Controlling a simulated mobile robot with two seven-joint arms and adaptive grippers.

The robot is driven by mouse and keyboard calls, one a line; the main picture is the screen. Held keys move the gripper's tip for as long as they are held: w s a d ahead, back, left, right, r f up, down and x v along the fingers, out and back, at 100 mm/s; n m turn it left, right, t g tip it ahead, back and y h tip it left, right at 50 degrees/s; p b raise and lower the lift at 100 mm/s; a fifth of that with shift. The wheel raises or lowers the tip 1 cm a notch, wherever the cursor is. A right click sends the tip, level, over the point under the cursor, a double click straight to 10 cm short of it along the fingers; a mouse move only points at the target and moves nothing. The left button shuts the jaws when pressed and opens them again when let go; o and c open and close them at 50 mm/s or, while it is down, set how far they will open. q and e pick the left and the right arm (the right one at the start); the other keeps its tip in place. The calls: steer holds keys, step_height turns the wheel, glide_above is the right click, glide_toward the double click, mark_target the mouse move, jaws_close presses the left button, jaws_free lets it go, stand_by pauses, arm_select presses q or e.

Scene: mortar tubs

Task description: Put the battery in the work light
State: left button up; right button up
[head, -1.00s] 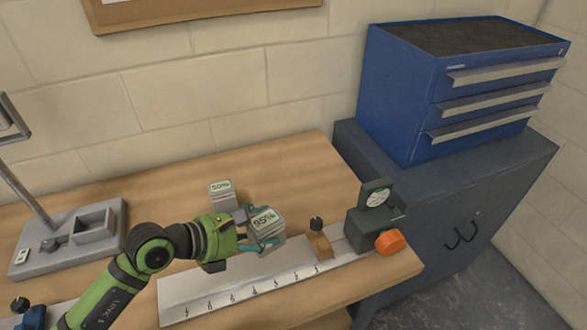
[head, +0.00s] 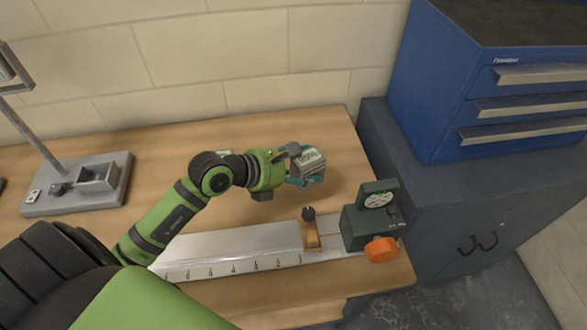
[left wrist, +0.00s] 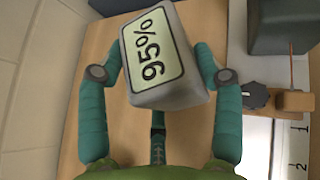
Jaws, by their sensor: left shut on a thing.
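My left gripper (head: 302,168) is shut on a grey battery (head: 312,164) with a 95% label and holds it above the wooden bench, behind the ruler fixture. In the left wrist view the same battery (left wrist: 155,58) sits tilted between the teal fingers. The work light (head: 82,184) stands at the left of the bench, with a grey base, an open square socket (head: 97,177) and a pole. Another battery (head: 222,153), which showed 50% earlier, is mostly hidden behind my left arm. My right gripper is not in view.
A ruled metal rail (head: 225,250) lies along the bench front, with an orange-brown slider (head: 310,236) and a dark green gauge box (head: 365,225) with an orange knob. A blue drawer cabinet (head: 450,90) stands at right. Bench between light and arm is clear.

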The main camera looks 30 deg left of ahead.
arm_select(q)
steer(key=w+a+f+b, duration=0.4)
steer(key=a+b, duration=0.1)
steer(key=shift+w+a+f, duration=0.15)
steer(key=shift+f, duration=0.2)
steer(key=shift+w+a+b, duration=0.35)
steer(key=shift+a+b, duration=0.1)
steer(key=shift+b, duration=0.15)
steer(key=shift+f, duration=0.2)
step_height(320, 180, down, 3)
steer(key=b, duration=0.3)
steer(key=shift+f, duration=0.45)
steer(key=shift+r, duration=0.15)
steer(key=o, duration=1.3)
steer(key=shift+f, duration=0.25)
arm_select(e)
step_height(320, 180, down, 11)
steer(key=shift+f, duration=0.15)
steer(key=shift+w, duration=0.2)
